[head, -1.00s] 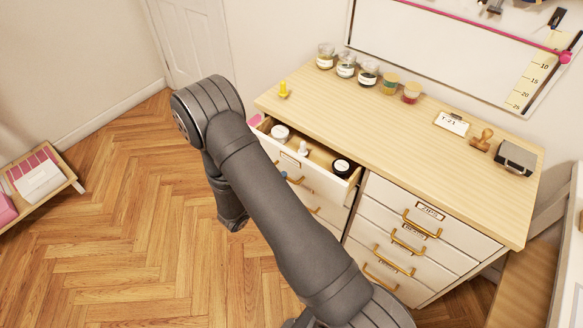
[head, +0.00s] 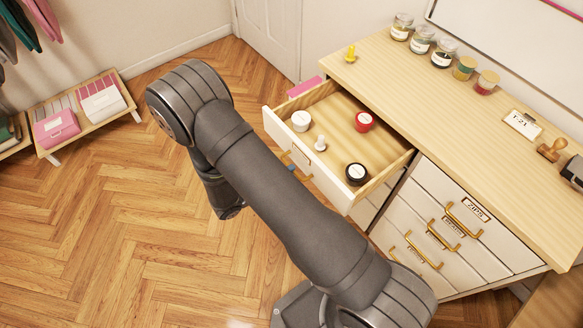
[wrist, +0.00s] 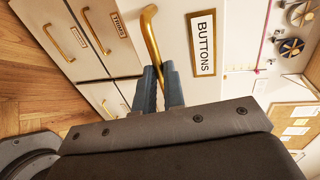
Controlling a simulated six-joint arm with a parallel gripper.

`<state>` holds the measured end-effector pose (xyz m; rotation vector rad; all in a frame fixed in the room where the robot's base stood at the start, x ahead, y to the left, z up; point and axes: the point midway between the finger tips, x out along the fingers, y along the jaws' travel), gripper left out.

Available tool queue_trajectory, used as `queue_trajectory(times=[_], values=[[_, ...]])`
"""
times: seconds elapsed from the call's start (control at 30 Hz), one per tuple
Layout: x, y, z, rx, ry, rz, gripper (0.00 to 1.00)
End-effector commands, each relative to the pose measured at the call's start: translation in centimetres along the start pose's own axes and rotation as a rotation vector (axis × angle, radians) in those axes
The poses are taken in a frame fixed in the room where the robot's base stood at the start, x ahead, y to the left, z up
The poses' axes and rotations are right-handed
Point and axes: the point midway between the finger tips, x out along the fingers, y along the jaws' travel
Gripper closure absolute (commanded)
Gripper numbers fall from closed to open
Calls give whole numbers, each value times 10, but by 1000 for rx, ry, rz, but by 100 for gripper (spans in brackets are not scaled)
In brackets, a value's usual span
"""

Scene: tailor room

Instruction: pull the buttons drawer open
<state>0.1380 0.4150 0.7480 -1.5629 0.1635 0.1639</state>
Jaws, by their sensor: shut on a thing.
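The buttons drawer (head: 341,180) is the top left drawer of the cabinet and stands well out in the head view. Inside it lie a white round container (head: 300,121), a red one (head: 363,121), a black one (head: 356,173) and a small white spool-like piece (head: 320,143). In the wrist view, the BUTTONS label (wrist: 203,43) sits beside the brass handle (wrist: 151,35). My gripper (wrist: 160,88) is shut on the lower end of that handle.
Shut drawers, including one labelled ZIPS (head: 476,210), are to the right. Jars (head: 443,54), a yellow piece (head: 350,53), a tag stand (head: 522,124) and a stamp (head: 552,150) stand on the cabinet top (head: 440,105). The wooden floor (head: 110,230) in front is clear.

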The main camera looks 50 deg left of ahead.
Motion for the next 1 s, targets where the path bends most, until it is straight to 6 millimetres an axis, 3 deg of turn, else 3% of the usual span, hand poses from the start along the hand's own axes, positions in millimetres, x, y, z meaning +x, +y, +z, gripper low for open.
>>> queue_trajectory(times=[0.3,0.33,0.43,0.83,1.0], values=[[0,0,0,1,0,0,100],[0,0,0,1,0,0,86],[0,0,0,1,0,0,68],[-1,0,0,1,0,0,68],[-12,0,1,2,-3,0,68]])
